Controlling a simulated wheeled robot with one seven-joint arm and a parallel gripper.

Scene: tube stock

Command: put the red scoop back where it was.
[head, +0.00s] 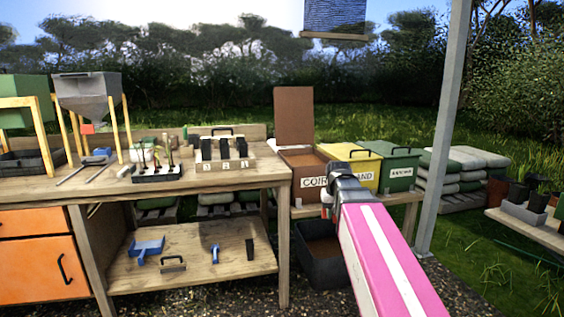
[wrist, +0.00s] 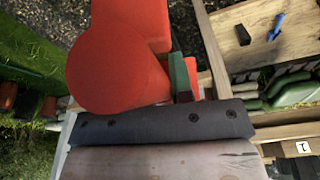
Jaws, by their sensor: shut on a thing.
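The red scoop (wrist: 118,60) fills the upper left and middle of the wrist view, close to the camera, with a rounded end towards me. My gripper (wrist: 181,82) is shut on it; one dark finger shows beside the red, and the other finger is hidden. In the head view my pink arm reaches forward to the open brown coir bin (head: 299,163), and its grey wrist (head: 343,184) overlaps the bin's right front.
The coir bin's lid (head: 293,117) stands up. The yellow bin (head: 352,160) and green bin (head: 396,166) beside it are closed. A dark tub (head: 318,262) sits below.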

